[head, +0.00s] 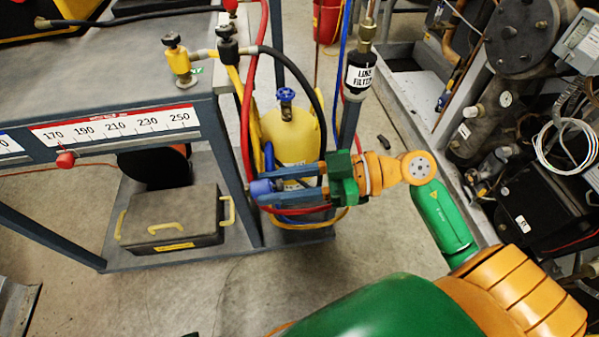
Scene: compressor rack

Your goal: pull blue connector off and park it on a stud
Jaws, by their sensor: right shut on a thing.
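My right gripper (270,187) reaches in from the right and points left, in front of the yellow cylinder. It is shut on the blue connector (262,188), a short blue cap-like piece at its fingertips. A blue hose (269,157) shows just above the connector; where they join is hidden. I cannot tell whether the connector is seated on anything behind it. No bare stud can be made out clearly. My left gripper is not in view.
The yellow cylinder (290,135) with a blue handwheel stands by the bench (110,70). A red knob-like piece (66,159) sits below the numbered scale (115,125). A yellow fitting (181,66) is on the bench top. A grey case (172,220) lies on the lower shelf. Compressor machinery crowds the right.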

